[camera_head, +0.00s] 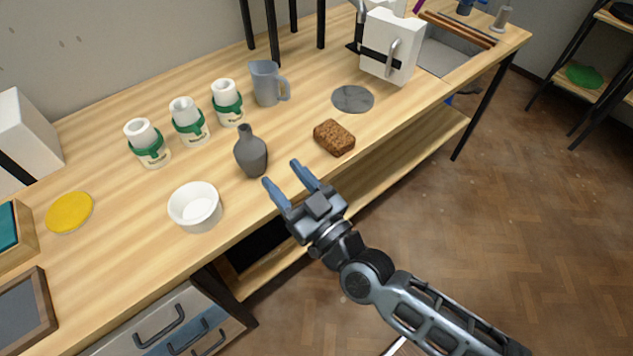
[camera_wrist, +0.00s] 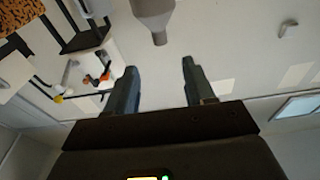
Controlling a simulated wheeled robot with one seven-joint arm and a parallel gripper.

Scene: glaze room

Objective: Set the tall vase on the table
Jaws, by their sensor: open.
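A dark grey vase (camera_head: 251,156) with a narrow neck stands upright near the front edge of the wooden table (camera_head: 110,215). It also shows in the wrist view (camera_wrist: 152,8), upside down at the top edge, its neck pointing down between the fingers and its wider body cut off. My gripper (camera_head: 282,173) is open and empty by the table's front edge. Its two fingers point toward the vase, which lies just beyond the fingertips with a small gap. Both fingers also show in the wrist view (camera_wrist: 159,68).
A white bowl (camera_head: 195,207) stands left of the vase and a brown sponge-like block (camera_head: 334,138) lies right of it. Behind are several white jars with green bands (camera_head: 188,122) and a grey mug (camera_head: 266,84). A grey disc (camera_head: 352,99) lies farther right.

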